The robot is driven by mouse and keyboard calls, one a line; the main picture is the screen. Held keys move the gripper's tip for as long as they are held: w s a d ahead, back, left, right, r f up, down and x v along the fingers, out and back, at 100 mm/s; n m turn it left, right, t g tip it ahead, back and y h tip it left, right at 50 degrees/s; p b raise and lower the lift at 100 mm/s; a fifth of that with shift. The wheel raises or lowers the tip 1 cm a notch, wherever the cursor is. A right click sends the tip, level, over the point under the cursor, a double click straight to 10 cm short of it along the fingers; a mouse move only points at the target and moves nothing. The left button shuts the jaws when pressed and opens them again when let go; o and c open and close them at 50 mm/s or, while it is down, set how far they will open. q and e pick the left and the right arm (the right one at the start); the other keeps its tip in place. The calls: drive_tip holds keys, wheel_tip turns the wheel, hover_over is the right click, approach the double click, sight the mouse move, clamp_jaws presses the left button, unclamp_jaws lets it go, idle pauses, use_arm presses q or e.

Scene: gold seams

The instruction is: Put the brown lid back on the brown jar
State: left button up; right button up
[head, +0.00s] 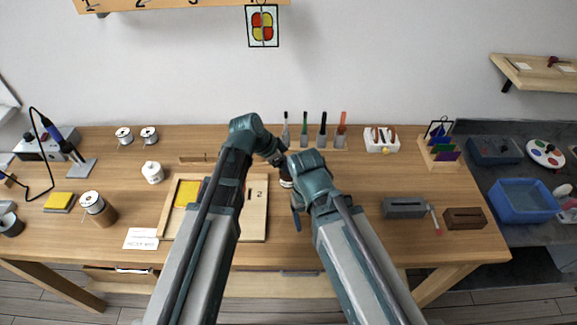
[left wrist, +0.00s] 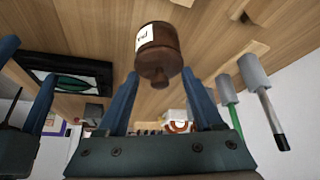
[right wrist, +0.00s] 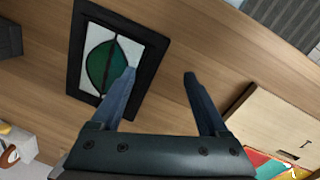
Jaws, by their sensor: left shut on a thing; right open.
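The brown jar (left wrist: 148,38), with a white label, stands on the bench in the left wrist view, which looks upside down. The brown lid (left wrist: 158,68) with its round knob is at the jar's mouth; I cannot tell if it is fully seated. My left gripper (left wrist: 158,82) is shut on the lid, one finger on each side. In the head view the jar (head: 286,183) shows only in part between my arms, and my left gripper (head: 279,160) is just above it. My right gripper (right wrist: 158,75) is open and empty, over the bench near a framed green leaf panel (right wrist: 108,62).
Upright handled tools (head: 322,135) stand in a rack behind the jar. A wooden board (head: 255,222) lies left of it. A grey block (head: 404,208) and a dark brown box (head: 465,218) are at right. My right gripper is close beside the left one.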

use_arm(q)
drive_tip(key=shift+s+f+b, duration=0.1)
drive_tip(key=shift+f+b, duration=0.2)
drive_tip(key=shift+b, duration=0.05)
use_arm(e)
drive_tip(key=shift+s+f, duration=0.15)
drive_tip(key=shift+f, duration=0.15)
use_arm(q)
drive_tip(key=o, duration=1.4)
drive_tip(key=shift+a, duration=0.1)
drive_tip(key=shift+c, duration=0.2)
use_arm(e)
drive_tip(key=shift+s, duration=0.1)
use_arm(q)
drive_tip(key=shift+r, duration=0.1)
use_arm(e)
drive_tip(key=shift+r, duration=0.1)
use_arm(q)
drive_tip(key=shift+r+p, duration=0.45)
drive_tip(key=shift+p, duration=0.15)
use_arm(e)
drive_tip(key=shift+r, duration=0.45)
use_arm(q)
wheel_tip(320, 180, up, 6)
drive_tip(key=p, duration=0.6)
use_arm(e)
wheel_tip(320, 180, up, 6)
drive_tip(key=shift+w, duration=0.25)
